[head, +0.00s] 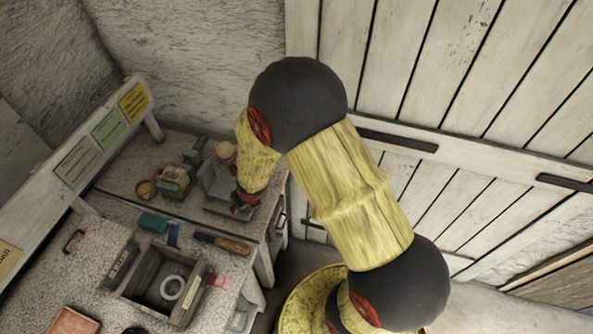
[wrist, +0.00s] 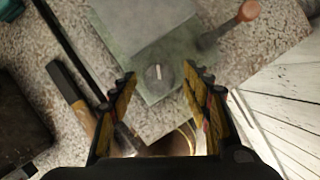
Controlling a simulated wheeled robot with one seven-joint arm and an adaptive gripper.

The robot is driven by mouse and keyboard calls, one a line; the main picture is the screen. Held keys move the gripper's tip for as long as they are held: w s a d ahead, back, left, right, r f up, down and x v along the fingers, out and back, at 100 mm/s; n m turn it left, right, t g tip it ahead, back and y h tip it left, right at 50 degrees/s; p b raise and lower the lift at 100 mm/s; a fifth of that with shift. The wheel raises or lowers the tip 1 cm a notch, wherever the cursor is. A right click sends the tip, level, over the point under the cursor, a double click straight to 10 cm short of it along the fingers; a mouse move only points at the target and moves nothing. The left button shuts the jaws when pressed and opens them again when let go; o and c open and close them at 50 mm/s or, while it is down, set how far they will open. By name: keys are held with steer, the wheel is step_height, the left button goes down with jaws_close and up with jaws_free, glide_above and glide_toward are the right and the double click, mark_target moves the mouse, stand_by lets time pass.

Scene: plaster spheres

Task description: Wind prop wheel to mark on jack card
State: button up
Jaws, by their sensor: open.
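A grey-green metal device (wrist: 150,28) lies below my gripper in the wrist view, with a small dark round knob (wrist: 158,76) bearing a pale line on its plate. I cannot tell for sure whether this knob is the prop wheel. My gripper (wrist: 160,84) is open, its fingers apart on either side of the knob and nothing between them. In the head view my gripper (head: 244,203) is over the device (head: 221,187) and hides part of it. A white card (head: 78,163), a green card (head: 109,129) and an orange card (head: 133,103) hang on the sloping board; their writing is unreadable.
A ball-ended lever (wrist: 248,11) sticks out from the device. A wooden-handled tool (head: 222,243) lies nearer on the bench. A wooden box (head: 128,285) holds a white ring (head: 172,287). A green box (head: 175,182) stands left of the device. A plank door (head: 440,80) is at right.

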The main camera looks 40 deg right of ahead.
steer(key=n+p, duration=0.1)
steer(key=p, duration=0.2)
steer(key=n+y+p, duration=0.1)
steer(key=n+p, duration=0.1)
steer(key=p, duration=0.1)
steer(key=shift+d+r+n+g, duration=0.15)
steer(key=shift+r+n+g, duration=0.05)
steer(key=shift+n+g, duration=0.1)
steer(key=n+y+p, duration=0.1)
steer(key=n+p, duration=0.1)
steer(key=p, duration=0.2)
steer(key=shift+f, duration=0.1)
steer(key=shift+n+p, duration=0.4)
steer(key=shift+p, duration=0.45)
